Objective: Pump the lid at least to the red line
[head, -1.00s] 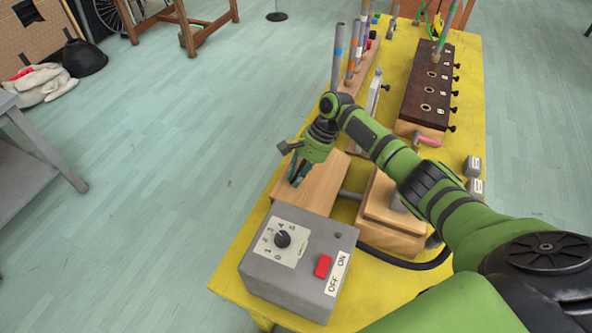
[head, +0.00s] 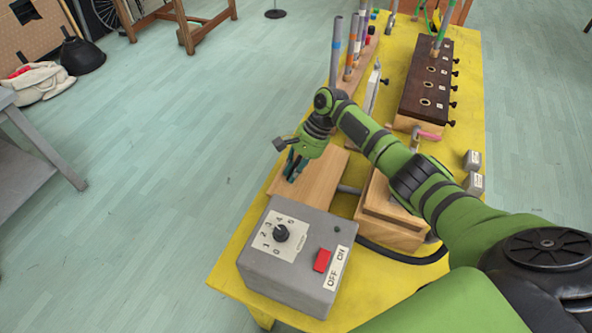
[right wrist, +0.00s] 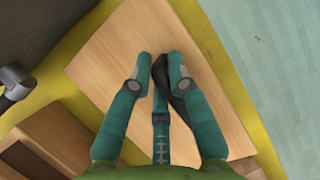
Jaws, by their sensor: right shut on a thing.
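The flat wooden lid (head: 322,182) lies behind the grey control box, at the near left of the yellow table. My right gripper (head: 291,178) reaches down onto it near its left side. In the right wrist view my right gripper (right wrist: 159,62) is shut, its teal fingers over the lid (right wrist: 112,62). A small dark part (right wrist: 178,92), perhaps a handle, shows between the fingers and is mostly hidden. I cannot make out a red line in either view. My left gripper is out of view.
The grey control box (head: 260,275) with a dial and a red switch (head: 322,260) stands at the near end of the yellow table (head: 388,105). A wooden block (head: 388,235) is right of the lid. Pipes and a dark board (head: 427,85) stand farther back. Open floor lies left.

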